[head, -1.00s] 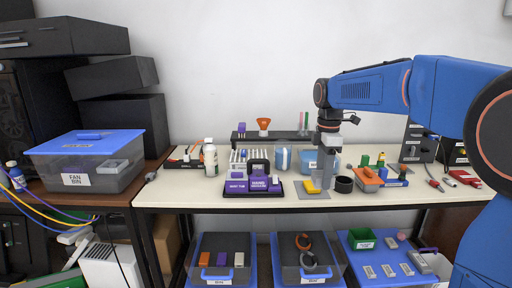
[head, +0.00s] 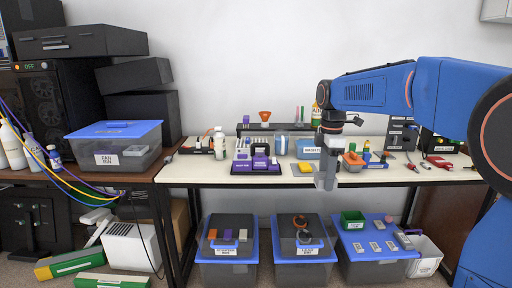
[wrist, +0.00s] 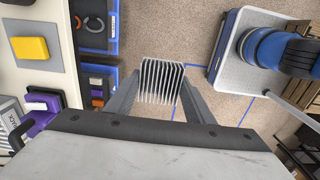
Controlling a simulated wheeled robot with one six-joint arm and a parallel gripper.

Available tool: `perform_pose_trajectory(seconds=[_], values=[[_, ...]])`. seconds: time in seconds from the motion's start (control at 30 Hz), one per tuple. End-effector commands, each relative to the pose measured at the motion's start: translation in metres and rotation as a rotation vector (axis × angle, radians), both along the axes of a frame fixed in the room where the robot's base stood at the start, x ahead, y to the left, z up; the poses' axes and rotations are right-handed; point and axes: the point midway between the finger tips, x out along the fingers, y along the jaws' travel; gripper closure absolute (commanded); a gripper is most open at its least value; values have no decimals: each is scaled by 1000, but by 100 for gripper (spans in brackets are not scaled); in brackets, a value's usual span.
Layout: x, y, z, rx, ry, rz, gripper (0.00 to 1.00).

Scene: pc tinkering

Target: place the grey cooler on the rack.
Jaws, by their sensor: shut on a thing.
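My gripper (head: 325,180) hangs pointing down in front of the table's front edge in the head view. In the wrist view my gripper (wrist: 158,98) is shut on the grey cooler (wrist: 161,80), a block with pale parallel fins, with one finger on each side. It is held clear of the floor below. In the head view the cooler cannot be told apart from the fingers. A dark raised rack (head: 275,127) stands along the back of the table, with an orange funnel-like thing (head: 265,116) on it. Whether this is the task's rack I cannot tell.
The pale table (head: 215,177) carries a purple tray (head: 258,166), a yellow block (head: 305,168) on a grey mat, a white bottle (head: 219,142) and an orange-topped block (head: 353,160). Lidded bins (head: 229,250) stand below. A fan bin (head: 114,147) is at left.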

Motion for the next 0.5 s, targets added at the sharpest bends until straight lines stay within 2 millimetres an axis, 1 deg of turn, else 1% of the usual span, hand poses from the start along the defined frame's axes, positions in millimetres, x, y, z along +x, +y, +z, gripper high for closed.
perform_pose_trajectory(seconds=[0.03,0.27,0.37,0.47,0.5], values=[[4,-1,-8,-1,3,-17,78],[21,-2,-37,-1,3,-100,78],[30,-3,-54,-1,3,-147,78],[40,-5,-74,-1,4,-199,78],[44,-6,-83,-1,5,-226,78]])
